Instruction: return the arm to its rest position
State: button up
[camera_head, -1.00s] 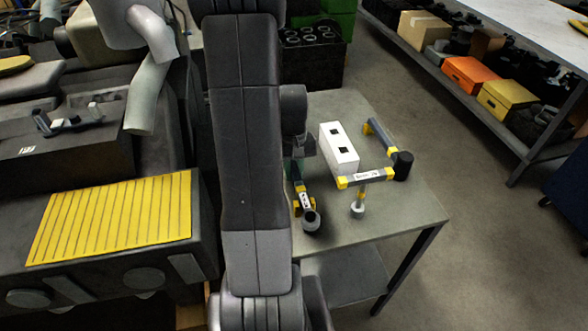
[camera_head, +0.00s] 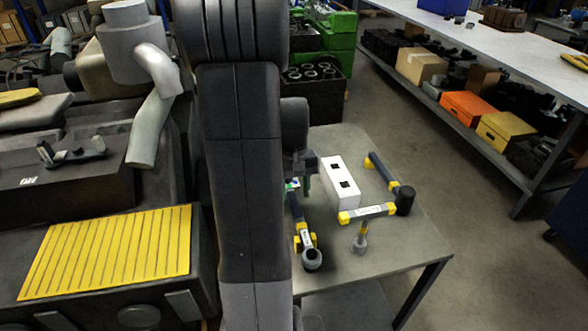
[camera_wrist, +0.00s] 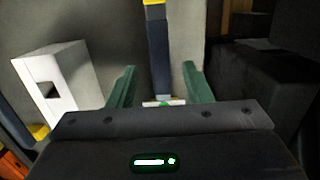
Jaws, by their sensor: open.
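My arm (camera_head: 240,170) stretches upright through the middle of the head view. My gripper (camera_wrist: 160,88) is open, with its two green fingers apart in the wrist view. In the head view it shows partly, beside the arm over the left part of the small table (camera_head: 385,255). A dark-handled tool with a yellow end (camera_wrist: 158,50) appears between the fingers in the wrist view. I see no grip on it; the distance is unclear. A tool with a round grey end (camera_head: 311,258) lies just below the gripper in the head view.
A white block with dark square holes (camera_head: 346,190), also in the wrist view (camera_wrist: 70,85), stands right of the gripper. Hammer-like tools (camera_head: 366,212) lie near it. The engine with a yellow ribbed mat (camera_head: 110,252) is left. Dark and green crates (camera_head: 315,85) stand behind. Floor right is clear.

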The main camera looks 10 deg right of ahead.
aim_at(295, 204)
notch_tip(295, 204, up, 8)
jog(key=shift+w, duration=0.35)
jog(key=shift+f, duration=0.25)
jog(key=f, duration=0.4)
jog(key=s+f, duration=0.1)
jog(key=f, duration=0.7)
jog(key=shift+s+f+p, duration=0.15)
jog(key=shift+f+p, duration=0.25)
jog(key=shift+r, duration=0.2)
jog(key=shift+f, duration=0.1)
